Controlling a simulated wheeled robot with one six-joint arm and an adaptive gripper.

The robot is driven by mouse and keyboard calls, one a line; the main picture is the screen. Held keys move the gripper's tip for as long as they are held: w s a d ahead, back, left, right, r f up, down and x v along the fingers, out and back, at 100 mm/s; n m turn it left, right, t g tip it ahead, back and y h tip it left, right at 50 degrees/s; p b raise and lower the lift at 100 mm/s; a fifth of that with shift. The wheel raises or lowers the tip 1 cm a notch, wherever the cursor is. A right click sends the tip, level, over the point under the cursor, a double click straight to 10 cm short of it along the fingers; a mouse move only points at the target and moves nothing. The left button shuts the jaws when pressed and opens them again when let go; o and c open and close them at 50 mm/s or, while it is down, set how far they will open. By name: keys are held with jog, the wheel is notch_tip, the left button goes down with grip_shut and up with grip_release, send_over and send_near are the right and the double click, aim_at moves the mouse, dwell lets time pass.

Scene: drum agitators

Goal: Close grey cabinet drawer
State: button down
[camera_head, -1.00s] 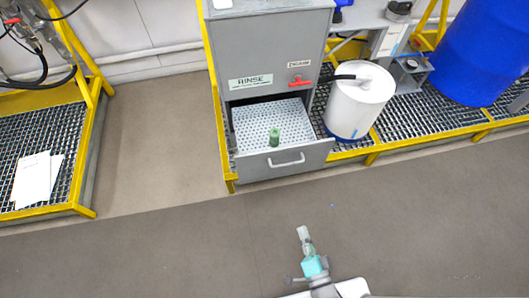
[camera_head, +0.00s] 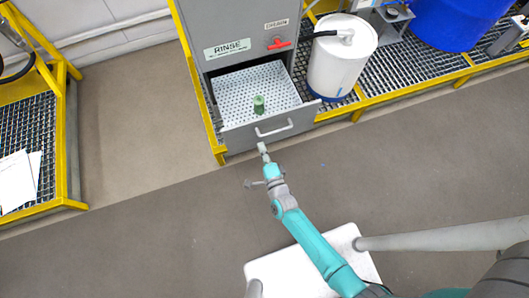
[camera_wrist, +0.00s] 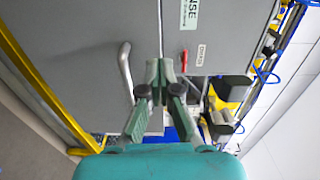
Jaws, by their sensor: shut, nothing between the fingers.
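The grey cabinet (camera_head: 240,25) stands at the top centre of the head view, with a RINSE label. Its drawer (camera_head: 232,137) is pulled out, showing a perforated white tray inside and a pale bar handle (camera_head: 274,128) on its front. A small green object (camera_head: 259,105) stands upright in the drawer. My gripper (camera_head: 262,148) is shut and empty, just in front of the drawer front, below and slightly left of the handle. In the wrist view, my gripper (camera_wrist: 160,72) points at the grey front, with the handle (camera_wrist: 126,70) to its left. Contact cannot be told.
A white drum (camera_head: 340,62) with a black hose stands right of the drawer on a yellow-framed grating (camera_head: 385,82). A red valve handle (camera_head: 279,43) sticks out above the drawer. A blue drum (camera_head: 455,20) is farther right. The floor (camera_head: 150,210) in front is clear.

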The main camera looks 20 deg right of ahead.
aim_at(252, 123)
jog(key=w, duration=0.9)
